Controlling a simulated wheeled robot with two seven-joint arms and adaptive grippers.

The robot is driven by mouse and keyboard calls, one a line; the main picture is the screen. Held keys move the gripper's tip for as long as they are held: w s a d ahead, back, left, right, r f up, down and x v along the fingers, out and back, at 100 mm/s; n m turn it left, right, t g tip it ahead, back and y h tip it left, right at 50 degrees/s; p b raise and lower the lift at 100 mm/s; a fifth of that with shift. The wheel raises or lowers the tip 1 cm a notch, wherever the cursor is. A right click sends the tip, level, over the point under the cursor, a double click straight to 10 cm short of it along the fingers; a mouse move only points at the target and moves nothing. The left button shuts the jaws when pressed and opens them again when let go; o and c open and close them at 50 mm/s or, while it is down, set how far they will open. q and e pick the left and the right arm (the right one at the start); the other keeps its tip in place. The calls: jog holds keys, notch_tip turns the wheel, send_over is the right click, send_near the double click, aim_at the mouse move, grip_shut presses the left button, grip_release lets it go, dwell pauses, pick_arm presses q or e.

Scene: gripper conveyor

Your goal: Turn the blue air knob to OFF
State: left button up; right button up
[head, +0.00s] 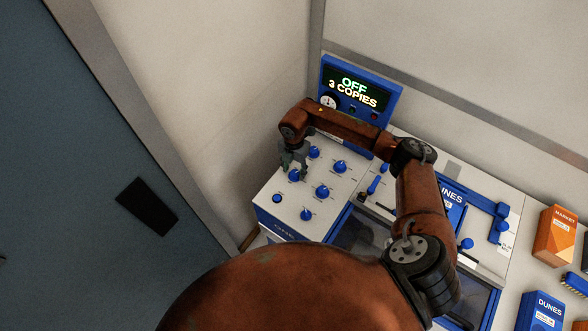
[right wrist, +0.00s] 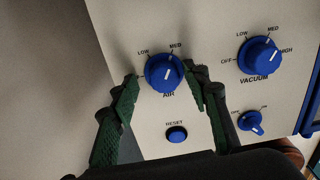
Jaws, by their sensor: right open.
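The blue air knob (right wrist: 160,70) is on a pale panel in the right wrist view, with LOW and MED printed above it and AIR below. A short white pointer shows on its face; its exact setting is hard to read. My right gripper (right wrist: 163,77) is open, with one green finger on each side of the knob. Contact cannot be told. The fingers hide the scale at the knob's left and right. In the head view the right gripper (head: 294,163) is over the air knob (head: 294,176), partly covering it. My left gripper is not in view.
The blue vacuum knob (right wrist: 258,56) is close on the right. The blue reset button (right wrist: 177,135) and a small blue switch (right wrist: 250,122) lie below. A display (head: 356,92) reading "OFF 3 COPIES" stands behind. An orange box (head: 555,236) is at the right.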

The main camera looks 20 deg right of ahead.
jog(key=shift+s+r, duration=0.2)
jog(key=shift+s, duration=0.15)
jog(key=shift+s+r, duration=0.1)
jog(key=shift+s, duration=0.1)
jog(key=shift+c, duration=0.4)
jog(key=shift+w+f, duration=0.25)
jog(key=shift+w, duration=0.15)
jog(key=c, duration=0.5)
jog(key=shift+s+r, duration=0.15)
jog(key=shift+s, duration=0.05)
jog(key=c, duration=0.3)
jog(key=shift+c, duration=1.4)
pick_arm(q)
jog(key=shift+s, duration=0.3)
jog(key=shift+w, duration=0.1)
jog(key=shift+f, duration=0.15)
